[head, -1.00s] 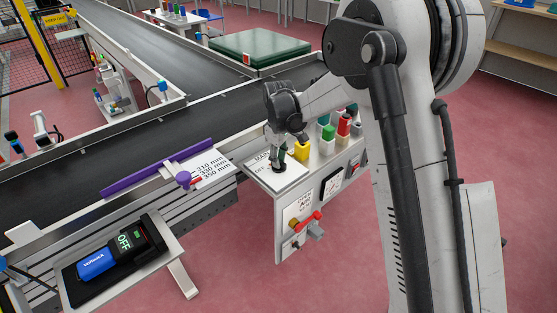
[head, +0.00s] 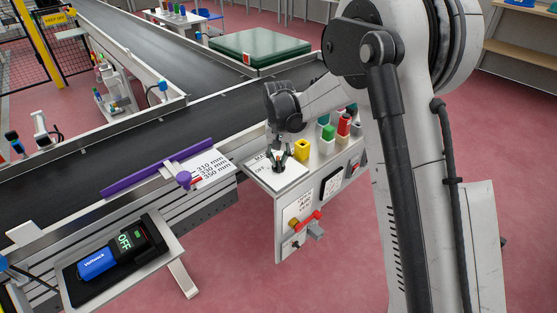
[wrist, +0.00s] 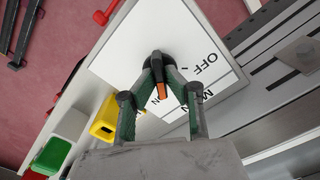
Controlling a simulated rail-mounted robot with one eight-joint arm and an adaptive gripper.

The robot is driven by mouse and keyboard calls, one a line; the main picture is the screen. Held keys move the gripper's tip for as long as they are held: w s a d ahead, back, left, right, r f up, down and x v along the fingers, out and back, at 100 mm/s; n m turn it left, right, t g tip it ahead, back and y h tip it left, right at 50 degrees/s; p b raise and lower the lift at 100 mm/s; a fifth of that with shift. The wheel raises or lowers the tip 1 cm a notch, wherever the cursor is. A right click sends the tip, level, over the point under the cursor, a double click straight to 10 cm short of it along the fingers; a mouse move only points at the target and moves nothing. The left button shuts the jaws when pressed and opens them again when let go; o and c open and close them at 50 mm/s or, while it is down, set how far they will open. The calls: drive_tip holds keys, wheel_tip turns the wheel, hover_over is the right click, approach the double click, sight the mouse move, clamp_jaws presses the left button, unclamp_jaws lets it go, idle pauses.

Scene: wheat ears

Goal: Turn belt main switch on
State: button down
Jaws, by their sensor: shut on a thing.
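The main switch is a black knob (wrist: 157,62) with an orange pointer tip (wrist: 163,91), on a white label plate (wrist: 128,48) in the wrist view. My gripper (wrist: 156,72) is shut on the knob, one finger on each side. The pointer points down in the wrist view, toward partly hidden letters that look like ON, and away from the OFF mark (wrist: 203,63). In the head view my gripper (head: 278,161) stands over the plate (head: 262,172) at the left end of the control panel. The knob is mostly hidden there by the fingers.
A yellow button block (head: 302,149) stands close to the right of my gripper, with green (head: 327,133) and red (head: 344,124) ones beyond. A red handle (head: 306,219) is on the panel front. The conveyor belt (head: 130,150) runs behind. A blue-and-black device (head: 100,262) shows OFF.

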sight(279, 161)
drive_tip(key=shift+m, duration=0.9)
drive_tip(key=c, duration=1.8)
unclamp_jaws()
wheel_tip(279, 161, up, 12)
